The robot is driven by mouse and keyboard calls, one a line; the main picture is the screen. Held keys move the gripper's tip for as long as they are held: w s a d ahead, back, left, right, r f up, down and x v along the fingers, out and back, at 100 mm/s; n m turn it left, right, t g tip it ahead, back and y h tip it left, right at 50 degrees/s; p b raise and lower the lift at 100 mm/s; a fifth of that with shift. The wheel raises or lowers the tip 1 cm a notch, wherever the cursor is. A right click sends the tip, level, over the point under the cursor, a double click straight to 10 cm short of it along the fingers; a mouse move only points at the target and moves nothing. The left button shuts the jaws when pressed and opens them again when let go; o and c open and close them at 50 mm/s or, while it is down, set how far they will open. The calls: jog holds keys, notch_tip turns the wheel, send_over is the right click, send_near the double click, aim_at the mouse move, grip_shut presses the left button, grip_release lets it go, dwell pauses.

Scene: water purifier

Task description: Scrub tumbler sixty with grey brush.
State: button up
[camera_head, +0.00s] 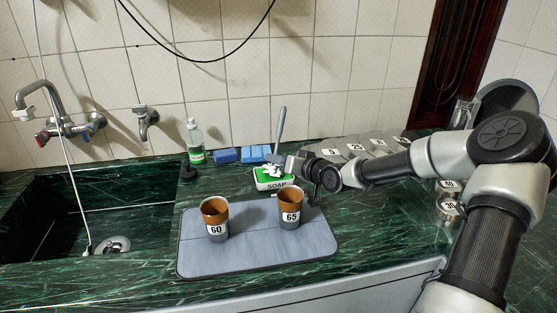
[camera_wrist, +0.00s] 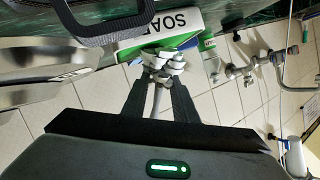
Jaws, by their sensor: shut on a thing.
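Tumbler sixty (camera_head: 215,213), brown above and grey below with a "60" label, stands upright on the left of the grey mat (camera_head: 256,258). My gripper (camera_head: 279,160) is behind the mat, to the right of and beyond tumbler sixty, apart from it. It is shut on the grey brush (camera_head: 282,124), whose handle points up in the head view. In the wrist view, my gripper (camera_wrist: 158,100) has its dark fingers on both sides of the handle, and the pale bristle head (camera_wrist: 164,62) shows beyond them, close to the soap box.
A similar tumbler marked 65 (camera_head: 290,210) stands on the mat's right. The green-white soap box (camera_head: 266,181) is behind the mat. Blue sponges (camera_head: 256,153) and a bottle (camera_head: 195,143) stand near the wall. A sink (camera_head: 82,215) is left; labelled metal containers (camera_head: 448,206) are right.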

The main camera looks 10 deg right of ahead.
aim_at(278, 140)
jog(key=shift+r+p, duration=2.85)
jog(key=shift+r, duration=0.65)
